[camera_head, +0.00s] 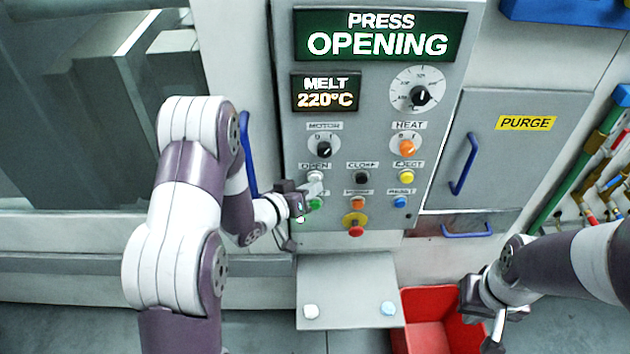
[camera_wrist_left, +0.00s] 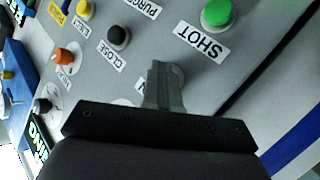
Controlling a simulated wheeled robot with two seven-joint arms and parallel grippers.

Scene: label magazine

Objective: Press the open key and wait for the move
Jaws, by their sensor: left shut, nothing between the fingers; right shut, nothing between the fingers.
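The control panel (camera_head: 290,215) has an OPEN label (camera_head: 315,166) with a pale key (camera_head: 315,175) under it. My left gripper (camera_head: 317,188) is shut and empty, with its fingertips at this key. In the left wrist view my shut fingers (camera_wrist_left: 163,75) point at the panel and cover most of a pale round key behind them. Contact cannot be told for certain. The upper display (camera_head: 378,35) reads "PRESS OPENING". My right gripper (camera_head: 496,335) is shut and empty at the lower right, away from the panel.
The black CLOSE key (camera_wrist_left: 118,35) and green SHOT key (camera_wrist_left: 216,12) lie close to my left fingers. A red emergency button (camera_head: 355,230) sits lower on the panel. A red bin (camera_head: 430,305) stands below, near my right gripper. A grey shelf (camera_head: 345,275) juts out under the panel.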

